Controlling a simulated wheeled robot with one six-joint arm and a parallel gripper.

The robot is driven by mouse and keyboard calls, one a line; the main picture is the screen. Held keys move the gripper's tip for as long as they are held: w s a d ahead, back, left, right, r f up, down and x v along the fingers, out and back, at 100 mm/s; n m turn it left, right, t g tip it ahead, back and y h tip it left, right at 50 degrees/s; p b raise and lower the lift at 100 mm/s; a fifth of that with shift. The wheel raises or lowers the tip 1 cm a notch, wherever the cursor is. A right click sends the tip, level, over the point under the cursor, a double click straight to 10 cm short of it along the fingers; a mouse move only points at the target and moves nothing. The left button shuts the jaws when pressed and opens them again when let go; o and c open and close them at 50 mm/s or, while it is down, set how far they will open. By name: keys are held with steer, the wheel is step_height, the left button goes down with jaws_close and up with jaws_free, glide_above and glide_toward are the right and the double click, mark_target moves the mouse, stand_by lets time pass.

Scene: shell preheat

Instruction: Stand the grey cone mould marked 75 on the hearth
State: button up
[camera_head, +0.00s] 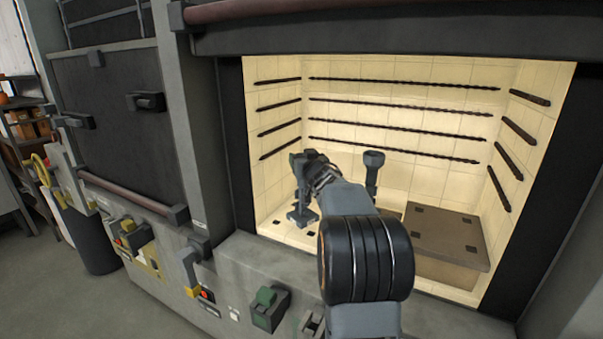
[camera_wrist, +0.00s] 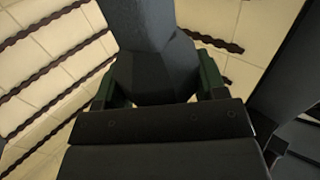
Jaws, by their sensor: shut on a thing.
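My gripper (camera_head: 308,168) reaches into the lit kiln chamber and is shut on a grey mould (camera_head: 301,196). The mould hangs upright at the left of the chamber with its spread foot low over the pale hearth (camera_head: 272,226); I cannot tell whether it touches. In the wrist view the grey mould (camera_wrist: 152,70) fills the space between my gripper's greenish fingers (camera_wrist: 158,85). No number can be read on it. A second dark grey piece with a flared top (camera_head: 373,160) stands farther right, its lower part hidden behind my arm.
A brown block (camera_head: 452,236) with dark square marks on top takes up the chamber's right side. Dark heating rods (camera_head: 400,104) line the back and side walls. The chamber's front sill (camera_head: 240,258) and left jamb (camera_head: 234,150) bound the opening.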

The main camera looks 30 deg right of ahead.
mark_target(303, 190)
steer(key=f, duration=0.1)
steer(key=w+f, duration=0.1)
steer(key=f, duration=0.1)
steer(key=shift+d+b, duration=0.1)
steer(key=shift+b, duration=0.25)
steer(key=shift+f, duration=0.5)
steer(key=shift+s, duration=0.1)
steer(key=shift+f, duration=0.2)
steer(key=o, duration=1.5)
steer(key=shift+o, duration=0.2)
